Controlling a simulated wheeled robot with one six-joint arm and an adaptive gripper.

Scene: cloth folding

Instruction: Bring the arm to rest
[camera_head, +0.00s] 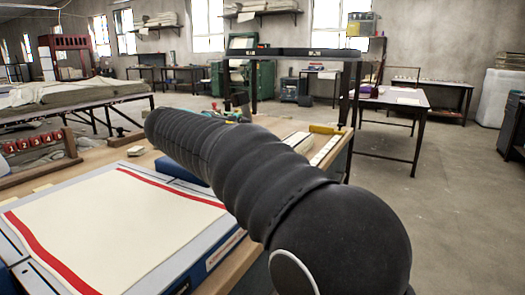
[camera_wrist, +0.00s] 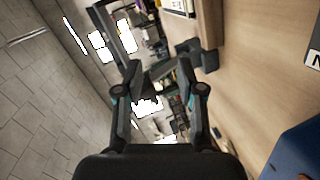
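In the wrist view my gripper (camera_wrist: 158,78) is open, with its two dark fingers apart and nothing seen between them. It is beside the wooden table edge, and the workshop room shows past the fingertips. In the head view my dark ribbed arm reaches from the lower right across the table, and the gripper itself is not seen there. A cream cloth (camera_head: 120,225) with red stripes along two sides lies flat on a blue-and-white board (camera_head: 215,245), apart from the gripper. The arm hides part of the board's right side.
The wooden table (camera_wrist: 250,70) fills the right of the wrist view, with a blue object (camera_wrist: 298,155) at the lower corner. A wooden rack (camera_head: 40,160) stands at the left. A yellow item (camera_head: 325,129) lies on the table's far right. Open floor (camera_head: 450,210) lies to the right.

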